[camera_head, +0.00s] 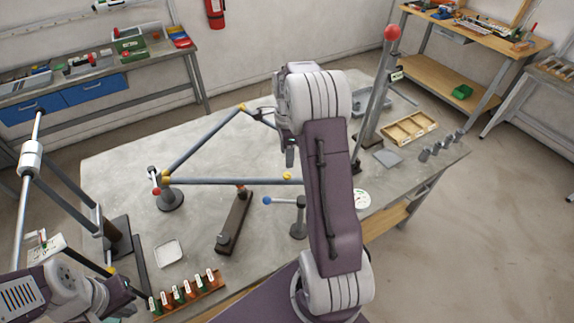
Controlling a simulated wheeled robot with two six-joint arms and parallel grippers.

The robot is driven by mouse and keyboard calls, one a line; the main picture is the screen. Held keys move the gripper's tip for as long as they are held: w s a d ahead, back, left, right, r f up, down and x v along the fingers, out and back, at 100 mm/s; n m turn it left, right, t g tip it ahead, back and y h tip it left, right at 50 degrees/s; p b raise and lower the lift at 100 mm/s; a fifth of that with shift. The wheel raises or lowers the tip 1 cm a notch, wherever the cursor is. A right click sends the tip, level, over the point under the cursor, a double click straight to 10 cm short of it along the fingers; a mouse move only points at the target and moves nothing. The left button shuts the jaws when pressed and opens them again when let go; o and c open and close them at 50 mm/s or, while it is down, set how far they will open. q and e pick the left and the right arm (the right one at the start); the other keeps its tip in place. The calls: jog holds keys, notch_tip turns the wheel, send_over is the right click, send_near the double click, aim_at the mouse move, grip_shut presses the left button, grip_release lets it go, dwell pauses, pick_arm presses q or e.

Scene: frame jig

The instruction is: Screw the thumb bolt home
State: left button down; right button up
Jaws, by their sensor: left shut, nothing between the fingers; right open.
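A triangular frame of blue-grey bars (205,140) lies on the grey table, with yellow corner pieces at the top (242,107), lower left (166,180) and lower right (287,177). I cannot make out the thumb bolt for certain; it is small or hidden by my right arm. My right arm rises through the middle, and its gripper (276,132) is open and empty beside the frame's right side, right of the top corner; its fingertips are partly hidden. My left gripper (122,298) is low at the left, shut and empty, away from the frame and poorly seen.
A red-knobbed stand (171,198), a blue-knobbed post (299,218) and a dark bar fixture (233,222) stand around the frame. A rack with labelled slots (188,300) and a small tray (168,254) lie in front. A tall red-topped lever (378,85) and wooden tray (410,128) are right.

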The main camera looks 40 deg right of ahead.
jog(key=shift+r, duration=0.25)
jog(key=t+y+p, duration=0.2)
jog(key=y, duration=0.2)
send_near(288, 175)
jog(key=p+x, duration=0.1)
jog(key=x, duration=0.2)
jog(key=p+x, duration=0.1)
jog(key=x, duration=0.2)
jog(key=shift+w+a+f, duration=0.1)
jog(key=shift+w+f, duration=0.2)
jog(key=shift+a+f, duration=0.1)
jog(key=shift+f, duration=0.4)
jog(key=shift+a, duration=0.1)
